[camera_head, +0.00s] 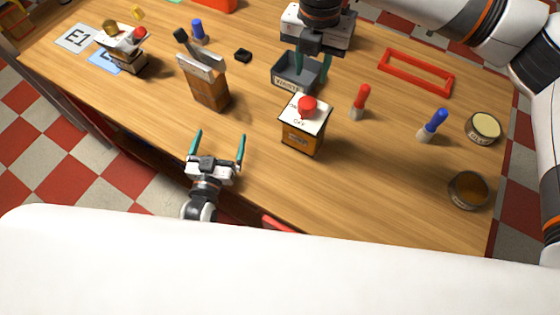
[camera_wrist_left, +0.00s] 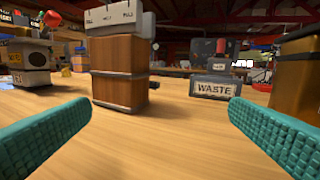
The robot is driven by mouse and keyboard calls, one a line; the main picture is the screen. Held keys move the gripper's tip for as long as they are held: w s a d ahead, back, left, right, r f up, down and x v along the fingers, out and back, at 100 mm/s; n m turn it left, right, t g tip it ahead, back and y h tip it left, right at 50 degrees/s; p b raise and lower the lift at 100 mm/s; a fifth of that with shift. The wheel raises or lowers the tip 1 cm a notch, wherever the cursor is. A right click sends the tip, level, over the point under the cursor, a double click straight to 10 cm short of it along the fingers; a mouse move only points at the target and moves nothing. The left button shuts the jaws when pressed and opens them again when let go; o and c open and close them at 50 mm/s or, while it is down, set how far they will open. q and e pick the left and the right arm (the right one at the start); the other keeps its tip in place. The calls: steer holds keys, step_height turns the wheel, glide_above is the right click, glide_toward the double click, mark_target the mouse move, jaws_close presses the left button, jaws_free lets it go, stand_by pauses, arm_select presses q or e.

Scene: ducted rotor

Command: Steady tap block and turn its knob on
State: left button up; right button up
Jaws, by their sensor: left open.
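An orange-brown block (camera_head: 303,136) with a white top marked OFF stands upright at the table's middle. A red knob (camera_head: 307,105) sits on that top. The block's side shows cut off at the right edge in the left wrist view (camera_wrist_left: 300,78). My left gripper (camera_head: 219,135) is open and empty near the front edge, left of this block and apart from it. Its two green fingers frame bare table in the left wrist view (camera_wrist_left: 160,130). My right gripper (camera_head: 311,76) is over the grey WASTE bin, behind the block, fingers apart with nothing seen between them.
A wooden lever block (camera_head: 207,90) stands left of the knob block. The WASTE bin (camera_head: 283,82) is behind it. Red (camera_head: 361,100) and blue (camera_head: 435,124) handled items, round tins (camera_head: 468,190) and a red frame (camera_head: 415,71) lie rightward. Front centre is clear.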

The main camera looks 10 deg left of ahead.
mark_target(304, 126)
arm_select(q)
steer(key=s+d+r+m+h, duration=0.1)
steer(key=d+h, duration=0.1)
steer(key=d, duration=0.3)
steer(key=s+d+m+g+h, duration=0.1)
steer(key=s+d+m+h, duration=0.1)
steer(key=d, duration=0.3)
steer(key=s+d+r+m+h, duration=0.1)
steer(key=s+d+h, duration=0.1)
steer(key=d, duration=0.4)
steer(key=shift+s+d+r+m+g, duration=0.1)
steer(key=shift+r+m+g, duration=0.2)
steer(key=shift+r, duration=0.05)
steer(key=x, duration=1.2)
steer(key=shift+s, duration=0.1)
steer(key=shift+c, duration=0.2)
steer(key=c, duration=1)
steer(key=shift+o, duration=0.2)
